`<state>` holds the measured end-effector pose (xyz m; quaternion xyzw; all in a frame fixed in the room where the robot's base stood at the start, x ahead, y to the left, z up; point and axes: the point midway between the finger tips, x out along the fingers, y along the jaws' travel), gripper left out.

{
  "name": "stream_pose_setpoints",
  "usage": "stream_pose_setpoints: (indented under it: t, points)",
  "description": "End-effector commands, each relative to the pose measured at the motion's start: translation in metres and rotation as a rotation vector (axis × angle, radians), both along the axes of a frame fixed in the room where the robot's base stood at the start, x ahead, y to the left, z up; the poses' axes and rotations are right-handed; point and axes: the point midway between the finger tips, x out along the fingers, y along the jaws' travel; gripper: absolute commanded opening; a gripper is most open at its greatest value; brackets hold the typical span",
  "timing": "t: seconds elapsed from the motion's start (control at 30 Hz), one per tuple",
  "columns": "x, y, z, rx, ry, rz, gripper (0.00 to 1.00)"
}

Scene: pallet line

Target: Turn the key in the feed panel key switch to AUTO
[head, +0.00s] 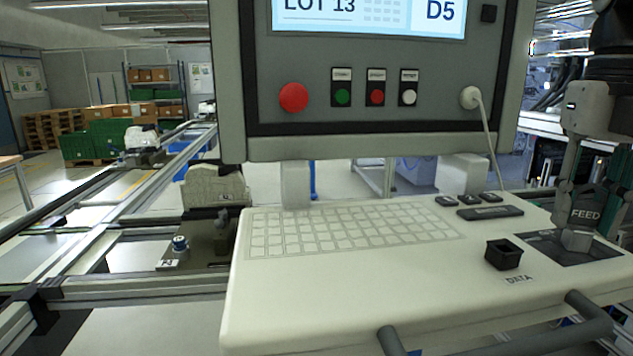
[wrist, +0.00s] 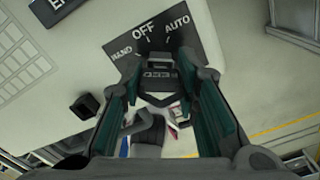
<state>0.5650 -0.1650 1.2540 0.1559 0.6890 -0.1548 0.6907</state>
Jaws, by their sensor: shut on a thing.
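The feed panel key switch is a dark plate (head: 548,246) with a grey lock body (head: 576,240) at the right end of the console. In the wrist view its plate (wrist: 125,50) carries the words HAND, OFF and AUTO, with AUTO at the right. My gripper (head: 588,205) is over the switch, its green-padded fingers shut on a dark key with a FEED tag (head: 585,214). The key's FEED tag (wrist: 159,83) also shows between the fingers in the wrist view. The fingers hide the key's lower end, so I cannot tell how deep it sits.
A cream console (head: 330,290) with a keyboard (head: 340,230) lies in front. A black DATA socket box (head: 503,254) stands left of the switch. A screen panel (head: 365,140) with buttons rises behind, its white cable (head: 488,140) hanging near my gripper. A grey handle rail (head: 590,320) runs in front.

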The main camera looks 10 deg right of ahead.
Motion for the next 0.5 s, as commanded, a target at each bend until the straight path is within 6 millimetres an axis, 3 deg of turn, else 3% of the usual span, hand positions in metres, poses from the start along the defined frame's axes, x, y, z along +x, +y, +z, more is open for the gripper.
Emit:
stream_pose_setpoints:
  t: [0.47,0.5]
  points:
    - [-0.0005,0.001,-0.0015,-0.004,-0.004,-0.024,0.02]
    - [-0.0008,0.0013,-0.0013,-0.003,-0.002,-0.024,0.31]
